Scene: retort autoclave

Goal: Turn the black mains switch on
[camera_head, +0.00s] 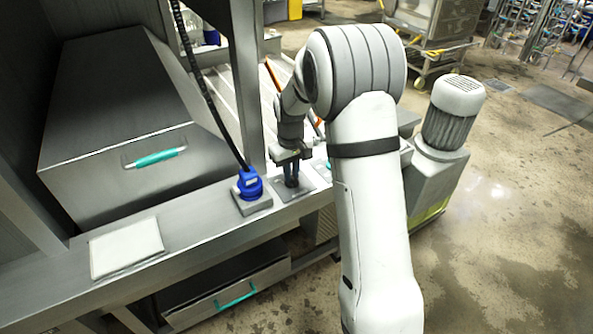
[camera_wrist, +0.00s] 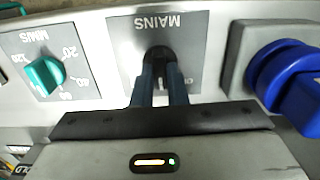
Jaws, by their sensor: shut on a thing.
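The black mains switch (camera_wrist: 160,56) sits on a grey plate (camera_wrist: 121,42) marked MAINS, which reads upside down in the wrist view. My gripper (camera_wrist: 160,80) is over this plate, with its two dark fingers closed on the switch from both sides. The fingers hide much of the switch and part of the plate's lettering, so the switch's exact angle is hard to tell. In the head view my gripper (camera_head: 291,185) points down onto the same plate on the metal ledge, and the switch itself is hidden there.
A blue plug (camera_head: 250,184) with a black cable stands close beside the gripper; it also shows in the wrist view (camera_wrist: 290,80). A teal minutes dial (camera_wrist: 44,74) is on the other side. A folded white cloth (camera_head: 126,247) lies on the ledge. A steel post (camera_head: 246,90) rises behind.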

